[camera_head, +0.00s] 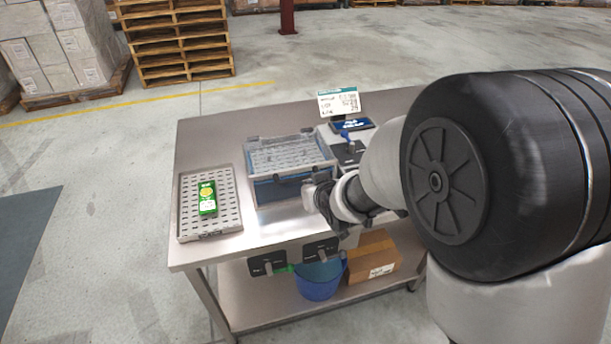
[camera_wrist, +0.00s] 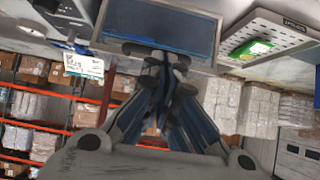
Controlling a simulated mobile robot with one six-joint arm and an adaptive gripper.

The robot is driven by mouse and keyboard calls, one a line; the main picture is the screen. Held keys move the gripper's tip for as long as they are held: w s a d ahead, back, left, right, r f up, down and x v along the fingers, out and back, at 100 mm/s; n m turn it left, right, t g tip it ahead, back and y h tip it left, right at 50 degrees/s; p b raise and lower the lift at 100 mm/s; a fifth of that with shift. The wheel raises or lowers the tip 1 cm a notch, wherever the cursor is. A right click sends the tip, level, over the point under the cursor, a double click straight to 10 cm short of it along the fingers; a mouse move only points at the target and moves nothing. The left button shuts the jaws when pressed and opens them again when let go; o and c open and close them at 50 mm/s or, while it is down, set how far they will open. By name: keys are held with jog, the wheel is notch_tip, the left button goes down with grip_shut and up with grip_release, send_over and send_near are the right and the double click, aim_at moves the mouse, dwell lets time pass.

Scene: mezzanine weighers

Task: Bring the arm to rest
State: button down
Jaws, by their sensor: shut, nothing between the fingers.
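My gripper (camera_wrist: 158,62) is shut and empty in the wrist view, its dark fingers meeting in front of the blue-grey bin. In the head view my gripper (camera_head: 312,194) is at the front right corner of that bin (camera_head: 262,192), partly hidden by my own arm. I cannot tell whether it touches the bin. My arm reaches in from the right over the steel table (camera_head: 215,135).
A perforated tray (camera_head: 227,222) with a green box (camera_head: 207,198) on it is left of the bin. A display sign (camera_head: 338,102) stands behind. A blue bucket (camera_head: 318,284) and a cardboard box (camera_head: 374,258) are on the lower shelf. The table's left rear is clear.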

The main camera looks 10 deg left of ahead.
jog(key=s+d+r+m+g+h, duration=0.1)
jog(key=s+d+r+h, duration=0.1)
jog(key=s+d+r, duration=0.4)
jog(key=s+d+r+m+h, duration=0.1)
jog(key=s+d+r, duration=0.25)
jog(key=d, duration=0.45)
jog(key=s+d+r+m+g, duration=0.1)
jog(key=s+d, duration=0.3)
jog(key=s, duration=0.7)
jog(key=s+d+r+m+g+h, duration=0.1)
jog(key=s+d, duration=0.3)
jog(key=s, duration=0.6)
jog(key=shift+s+r+m+g, duration=0.2)
jog(key=shift+s+m+g, duration=0.15)
jog(key=shift+m+g, duration=0.25)
